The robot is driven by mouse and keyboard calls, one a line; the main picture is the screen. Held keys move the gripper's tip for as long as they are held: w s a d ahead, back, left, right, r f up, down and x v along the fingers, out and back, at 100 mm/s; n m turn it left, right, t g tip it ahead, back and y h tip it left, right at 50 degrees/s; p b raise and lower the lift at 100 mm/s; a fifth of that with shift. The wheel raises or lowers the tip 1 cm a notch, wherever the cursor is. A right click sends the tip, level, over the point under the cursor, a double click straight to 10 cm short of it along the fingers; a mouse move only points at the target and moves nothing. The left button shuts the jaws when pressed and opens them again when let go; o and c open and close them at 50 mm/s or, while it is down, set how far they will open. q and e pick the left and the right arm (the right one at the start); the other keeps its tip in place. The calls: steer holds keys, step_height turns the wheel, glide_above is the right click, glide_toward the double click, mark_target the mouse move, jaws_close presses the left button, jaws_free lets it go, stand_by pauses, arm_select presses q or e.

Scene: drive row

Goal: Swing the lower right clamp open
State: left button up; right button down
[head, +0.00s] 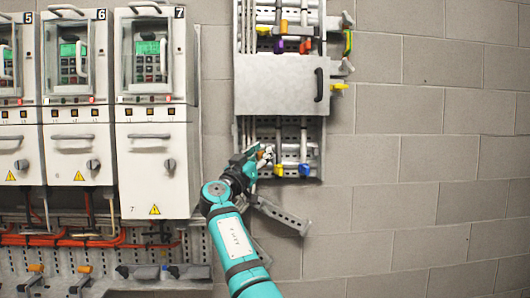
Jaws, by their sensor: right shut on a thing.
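A wall-mounted metal panel (330,20) carries a grey cover plate (270,85) with a dark handle, and vertical bars run above and below it. My right gripper (264,155) is at the left of the section below the plate, shut on a small part with orange and white on it. The fingers hide most of that part, and I cannot tell whether it is the lower right clamp. A blue-tipped fitting (304,170) and a yellow one (279,171) sit just right of the gripper, apart from it. My left gripper is not in view.
A yellow-ended fitting (339,86) sticks out at the plate's right edge. A grey bar (282,215) slants below the gripper. Drive cabinets (158,185) stand to the left. Bare block wall (430,150) leaves free room at right.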

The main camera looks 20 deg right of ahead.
steer(key=shift+w+a+f, duration=0.1)
stand_by(0.3)
steer(key=c, duration=1.5)
jaws_free()
steer(key=shift+c, duration=0.2)
steer(key=o, duration=0.5)
steer(key=shift+w+f, duration=0.2)
steer(key=shift+w, duration=0.05)
steer(key=shift+c, duration=0.2)
steer(key=shift+s+f, duration=0.1)
steer(key=v, duration=1.1)
steer(key=shift+s+a, duration=0.35)
